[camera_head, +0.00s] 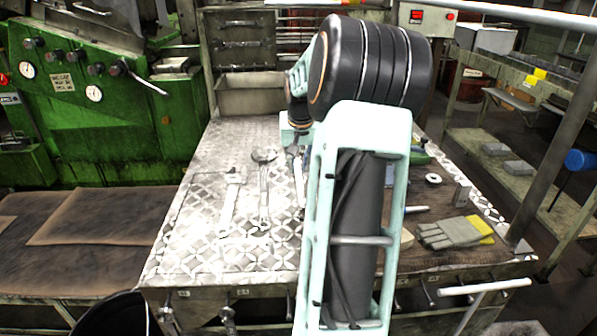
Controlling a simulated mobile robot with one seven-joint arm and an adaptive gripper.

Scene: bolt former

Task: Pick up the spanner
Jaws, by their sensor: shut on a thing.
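Three long grey metal tools lie in a row on the patterned metal top of the workbench (185,240). The left one (230,200) looks like an adjustable wrench, and the middle one (264,190) has a rounded head. The right one, a slim spanner (299,185), is at my gripper (293,152), partly hidden by my arm. My gripper is small in view, points down and is shut on the spanner's upper end. I cannot tell whether the spanner is lifted off the bench top.
Grey and yellow gloves (455,233) lie on the bench's right part, near a small ring (433,178) and a metal block (462,194). A green machine (95,95) stands at the left. A metal bin (250,93) is at the back. The bench's front left is clear.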

